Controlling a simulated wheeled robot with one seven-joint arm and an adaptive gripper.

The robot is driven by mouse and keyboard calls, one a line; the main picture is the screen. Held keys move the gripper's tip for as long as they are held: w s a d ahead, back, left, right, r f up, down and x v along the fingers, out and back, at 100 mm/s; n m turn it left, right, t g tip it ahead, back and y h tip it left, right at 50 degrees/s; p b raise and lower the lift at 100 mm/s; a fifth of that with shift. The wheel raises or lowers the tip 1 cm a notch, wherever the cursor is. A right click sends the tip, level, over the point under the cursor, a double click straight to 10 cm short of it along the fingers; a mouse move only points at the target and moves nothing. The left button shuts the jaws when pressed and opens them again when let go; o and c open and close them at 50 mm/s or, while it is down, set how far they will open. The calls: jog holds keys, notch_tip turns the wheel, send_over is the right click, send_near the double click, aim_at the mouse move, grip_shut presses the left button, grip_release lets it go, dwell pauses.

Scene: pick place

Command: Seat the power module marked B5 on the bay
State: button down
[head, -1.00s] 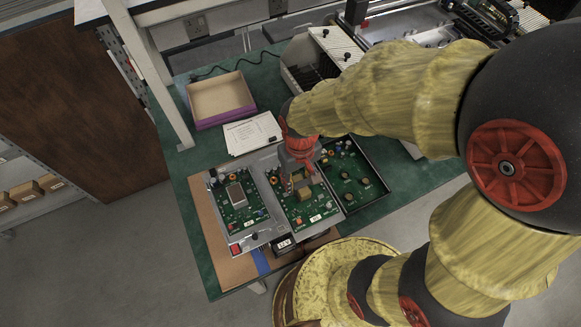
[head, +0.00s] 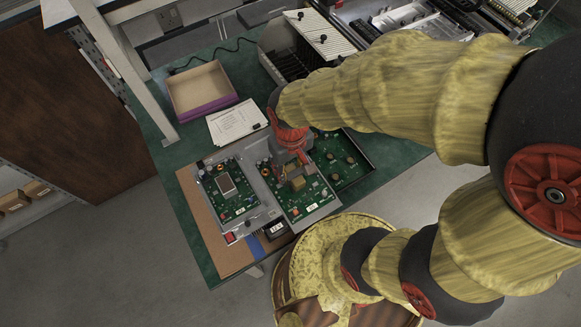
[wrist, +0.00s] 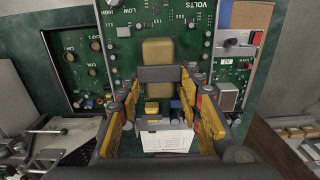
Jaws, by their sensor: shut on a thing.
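My gripper (wrist: 160,90) has yellow fingers and is shut on a tan block with a dark grey band, the power module (wrist: 158,52). In the head view the module (head: 297,181) is over the middle green circuit board (head: 312,196), below my red wrist. I cannot tell whether it touches the board. No B5 marking is readable. The bay is partly hidden by the module and fingers.
A left board with a grey screen (head: 229,199) and a right board in a dark tray (head: 345,160) flank the middle one. A purple-edged open box (head: 200,88), white papers (head: 236,121) and a slotted rack (head: 290,62) stand behind. Green mat is bare near the box.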

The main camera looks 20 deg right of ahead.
jog(key=shift+r+p, duration=0.9)
jog(key=shift+r, duration=0.3)
